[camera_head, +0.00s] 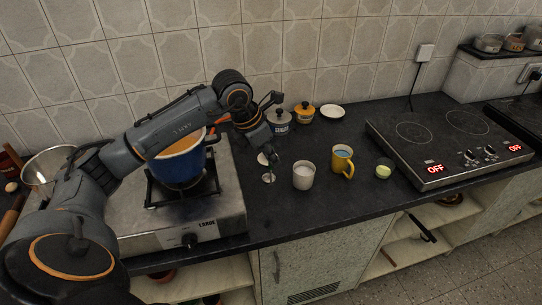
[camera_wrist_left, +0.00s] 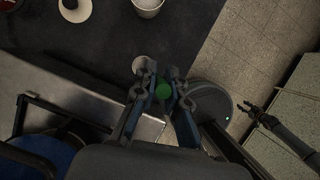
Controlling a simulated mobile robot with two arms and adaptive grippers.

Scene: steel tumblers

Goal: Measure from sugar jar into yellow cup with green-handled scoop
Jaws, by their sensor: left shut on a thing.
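My left gripper (camera_head: 267,147) is shut on the scoop, whose green handle (camera_wrist_left: 163,91) shows between the fingers in the left wrist view. The scoop's steel bowl (camera_head: 268,178) hangs below the fingers, left of a pale open vessel (camera_head: 303,177) with white contents, seemingly the sugar jar. That vessel also shows at the top of the left wrist view (camera_wrist_left: 147,8). My right gripper (camera_wrist_left: 249,110) looks open and empty over the floor in the left wrist view, small and dim.
A blue pot (camera_head: 178,165) sits on the gas stove (camera_head: 222,205) under my left arm. A blue jar (camera_head: 279,123), an orange-lidded jar (camera_head: 304,113) and a white dish (camera_head: 332,111) stand behind. A small green bowl (camera_head: 384,169) and an electric hob (camera_head: 447,145) are at right.

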